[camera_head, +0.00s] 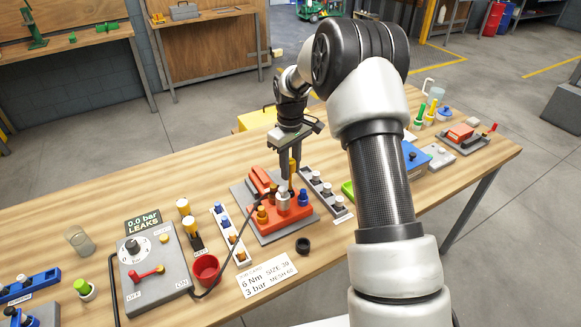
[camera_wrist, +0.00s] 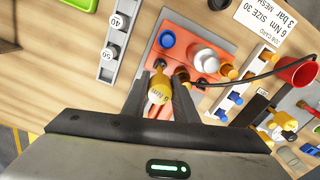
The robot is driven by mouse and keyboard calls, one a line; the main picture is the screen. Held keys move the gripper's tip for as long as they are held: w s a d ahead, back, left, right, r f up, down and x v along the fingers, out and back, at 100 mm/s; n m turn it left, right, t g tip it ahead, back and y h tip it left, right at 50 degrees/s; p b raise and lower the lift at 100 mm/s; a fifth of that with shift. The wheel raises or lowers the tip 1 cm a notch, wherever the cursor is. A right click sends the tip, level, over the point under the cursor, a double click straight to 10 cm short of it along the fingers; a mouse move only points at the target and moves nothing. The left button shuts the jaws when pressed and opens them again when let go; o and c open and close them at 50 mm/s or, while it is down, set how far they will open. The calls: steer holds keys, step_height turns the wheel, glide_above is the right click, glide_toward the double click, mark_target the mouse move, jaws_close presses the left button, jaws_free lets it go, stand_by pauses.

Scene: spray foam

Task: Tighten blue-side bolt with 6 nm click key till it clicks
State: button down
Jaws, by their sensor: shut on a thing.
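My gripper (camera_wrist: 168,98) is shut on a yellow click key (camera_wrist: 158,92), whose label seems to read 6 Nm. In the head view my gripper (camera_head: 288,172) is above the back of the orange fixture (camera_head: 297,219), fingers pointing down. The fixture also shows in the wrist view (camera_wrist: 192,58), with a blue knob (camera_wrist: 167,39), a silver-white cylinder (camera_wrist: 206,60) and an orange-yellow knob (camera_wrist: 229,71). In the wrist view the key's far end is near a dark bolt spot (camera_wrist: 160,64) on the blue side. I cannot tell whether they touch.
A job card (camera_head: 267,277) reading 6 Nm and 3 bar lies in front. A red cup (camera_head: 206,269), a black ring (camera_head: 303,245) and a leak tester (camera_head: 152,270) with a dark hose are nearby.

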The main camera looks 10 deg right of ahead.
steer(key=shift+f+b, duration=0.6)
steer(key=shift+f, duration=0.45)
stand_by(0.8)
steer(key=shift+m, duration=1.2)
steer(key=shift+m+b, duration=0.3)
steer(key=shift+m, duration=1)
